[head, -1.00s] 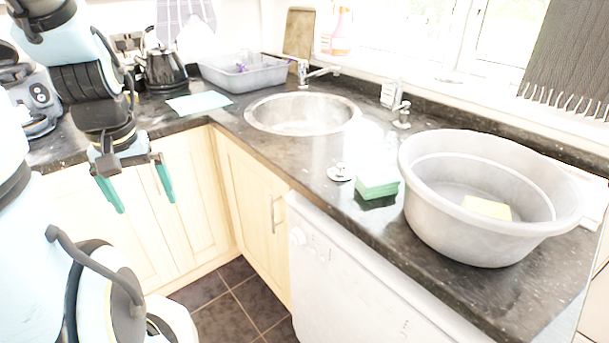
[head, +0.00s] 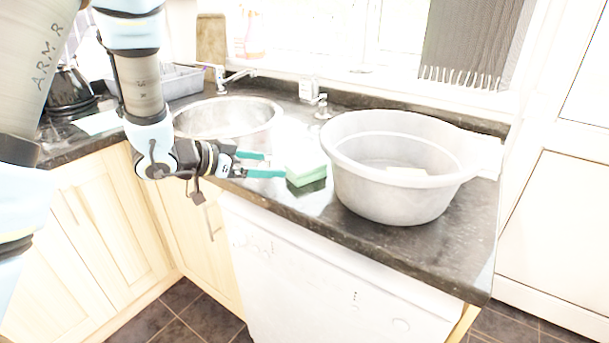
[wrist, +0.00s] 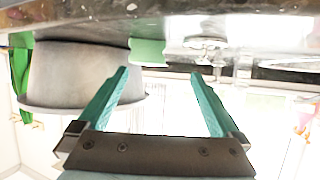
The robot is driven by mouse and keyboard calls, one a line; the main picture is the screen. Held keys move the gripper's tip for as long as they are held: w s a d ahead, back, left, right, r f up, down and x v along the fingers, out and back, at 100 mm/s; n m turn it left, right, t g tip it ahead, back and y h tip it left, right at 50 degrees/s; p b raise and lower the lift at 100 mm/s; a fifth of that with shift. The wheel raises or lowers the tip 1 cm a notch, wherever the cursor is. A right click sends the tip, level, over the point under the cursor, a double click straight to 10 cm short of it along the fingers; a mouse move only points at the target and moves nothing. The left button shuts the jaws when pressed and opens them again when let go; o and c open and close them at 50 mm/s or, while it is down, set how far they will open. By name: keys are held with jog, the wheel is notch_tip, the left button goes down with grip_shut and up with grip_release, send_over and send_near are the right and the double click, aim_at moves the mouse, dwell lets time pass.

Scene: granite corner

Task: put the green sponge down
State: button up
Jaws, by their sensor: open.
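The green sponge (head: 307,176), with a pale top, lies on the dark speckled counter (head: 300,212) just left of the grey basin. My gripper (head: 274,165) is open, its teal fingers pointing right toward the sponge. In the head view one fingertip is right at the sponge's left side; I cannot tell whether it touches. In the wrist view, which is upside down, the sponge (wrist: 147,52) shows beyond and between the open fingers (wrist: 160,73), and nothing is held.
The big grey basin (head: 365,190) stands close right of the sponge, with a pale block (head: 407,174) inside. A grey tray (head: 185,82) stands at the back left.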

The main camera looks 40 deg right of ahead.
aim_at(299, 165)
jog(key=shift+s+d+f+m+g, duration=0.15)
jog(key=shift+s+d+m+g, duration=0.2)
jog(key=shift+s+d, duration=0.6)
jog(key=p+x, duration=0.1)
jog(key=x, duration=0.2)
jog(key=shift+s+d, duration=0.1)
jog(key=shift+d, duration=0.1)
jog(key=shift+p+x, duration=1.4)
jog(key=shift+x, duration=1.65)
jog(key=c, duration=1.4)
jog(key=shift+r+b, duration=0.2)
jog(key=shift+b, duration=0.1)
jog(key=shift+c, duration=0.2)
